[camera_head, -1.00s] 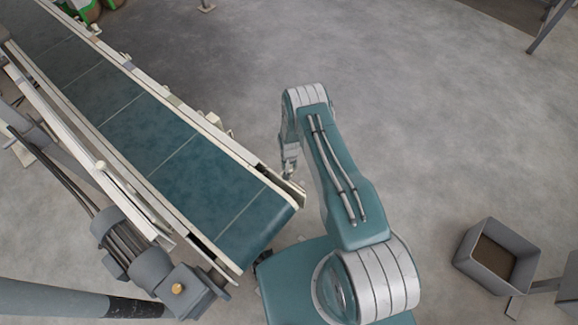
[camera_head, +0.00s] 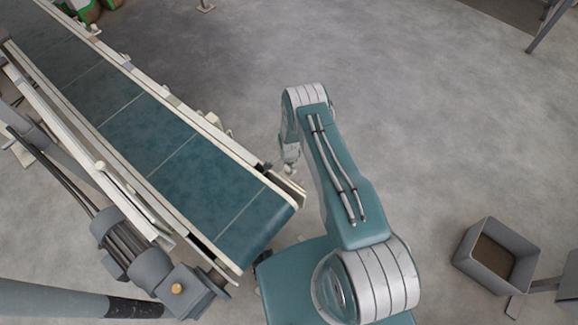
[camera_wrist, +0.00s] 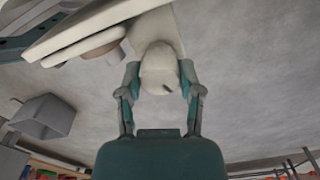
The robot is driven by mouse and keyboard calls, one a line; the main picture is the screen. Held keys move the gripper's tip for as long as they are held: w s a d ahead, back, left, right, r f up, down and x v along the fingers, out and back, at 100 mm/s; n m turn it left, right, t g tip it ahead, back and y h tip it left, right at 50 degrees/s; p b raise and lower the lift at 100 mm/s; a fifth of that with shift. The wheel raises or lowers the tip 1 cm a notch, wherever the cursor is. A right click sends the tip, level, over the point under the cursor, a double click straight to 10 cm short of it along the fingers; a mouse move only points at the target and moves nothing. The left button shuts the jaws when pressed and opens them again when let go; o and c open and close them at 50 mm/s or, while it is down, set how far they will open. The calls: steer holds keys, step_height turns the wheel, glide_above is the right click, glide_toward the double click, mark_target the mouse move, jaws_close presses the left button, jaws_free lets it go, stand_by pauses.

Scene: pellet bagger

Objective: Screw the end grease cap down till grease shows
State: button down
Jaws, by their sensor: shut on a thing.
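My gripper (camera_wrist: 160,80) has one finger on each side of a cream, rounded grease cap (camera_wrist: 158,62) in the wrist view and is shut on it. The cap's face carries a small dark mark. It sits at the end of a cream fitting beside the conveyor frame. In the head view my gripper (camera_head: 289,166) hangs at the right side of the conveyor's near end, and the cap cannot be made out there. I cannot tell whether any grease shows around the cap.
The conveyor's green belt (camera_head: 180,150) runs from upper left to lower middle. A gearmotor (camera_head: 165,277) sits at its left side. A grey bin (camera_head: 497,256) stands on the floor at right. The floor beyond my arm is open.

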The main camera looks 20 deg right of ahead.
steer(key=shift+m, duration=1)
steer(key=shift+c, duration=1.3)
jaws_free()
steer(key=shift+a, duration=0.1)
step_height(320, 180, up, 12)
